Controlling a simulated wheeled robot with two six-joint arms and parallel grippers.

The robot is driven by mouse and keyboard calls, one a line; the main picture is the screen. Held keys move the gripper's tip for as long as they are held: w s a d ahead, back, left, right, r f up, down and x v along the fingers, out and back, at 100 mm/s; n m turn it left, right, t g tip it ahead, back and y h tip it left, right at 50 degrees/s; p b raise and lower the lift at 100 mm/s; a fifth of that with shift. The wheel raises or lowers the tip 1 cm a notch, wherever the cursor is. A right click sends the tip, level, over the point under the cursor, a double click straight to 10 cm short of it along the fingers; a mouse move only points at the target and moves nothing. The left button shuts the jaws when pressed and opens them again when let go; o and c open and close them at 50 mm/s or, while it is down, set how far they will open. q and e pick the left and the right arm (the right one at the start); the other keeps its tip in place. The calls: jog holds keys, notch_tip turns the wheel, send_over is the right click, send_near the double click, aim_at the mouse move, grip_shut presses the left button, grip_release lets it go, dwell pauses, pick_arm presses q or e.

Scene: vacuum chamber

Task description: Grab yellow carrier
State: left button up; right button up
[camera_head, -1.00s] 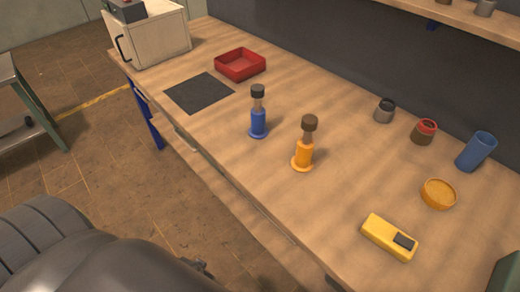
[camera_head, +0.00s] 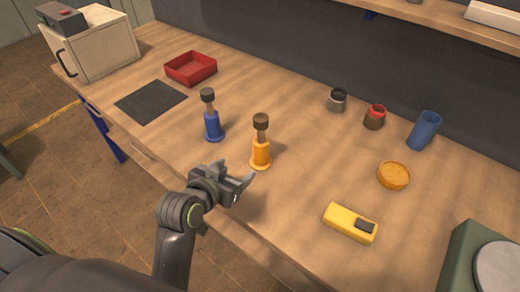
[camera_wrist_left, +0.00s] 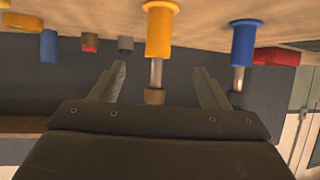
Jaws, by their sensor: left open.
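The yellow carrier (camera_head: 260,154) stands upright on the wooden table, an orange-yellow flanged body with a thin neck and a dark cap. My left gripper (camera_head: 245,182) is open and empty, just in front of and slightly left of it near the table's front edge, apart from it. In the left wrist view the picture is upside down; the yellow carrier (camera_wrist_left: 159,32) shows beyond and between the fingers of the left gripper (camera_wrist_left: 160,82). A blue carrier (camera_head: 212,128) of the same shape stands to its left. My right gripper is not in view.
A red tray (camera_head: 190,69), a dark mat (camera_head: 151,101) and a white box (camera_head: 95,45) are at the left. A yellow device (camera_head: 342,221), an orange dish (camera_head: 393,176), a blue cup (camera_head: 424,131) and two small jars are at the right. A green scale-like block (camera_head: 462,262) is at lower right.

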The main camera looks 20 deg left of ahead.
aim_at(257, 151)
pick_arm(q)
jog(key=x, duration=1.2)
jog(key=shift+w+r, duration=0.25)
jog(key=shift+r, duration=0.1)
jog(key=shift+w+d+p, duration=0.15)
jog(key=shift+w+p, duration=0.3)
jog(key=shift+w, duration=0.05)
jog(key=shift+r+x, duration=0.15)
jog(key=shift+x, duration=0.9)
jog(key=shift+r+x, duration=0.1)
jog(key=shift+x, duration=1)
jog(key=shift+w, duration=0.1)
jog(key=c, duration=1.4)
jog(key=shift+r, duration=0.2)
jog(key=shift+c, duration=0.5)
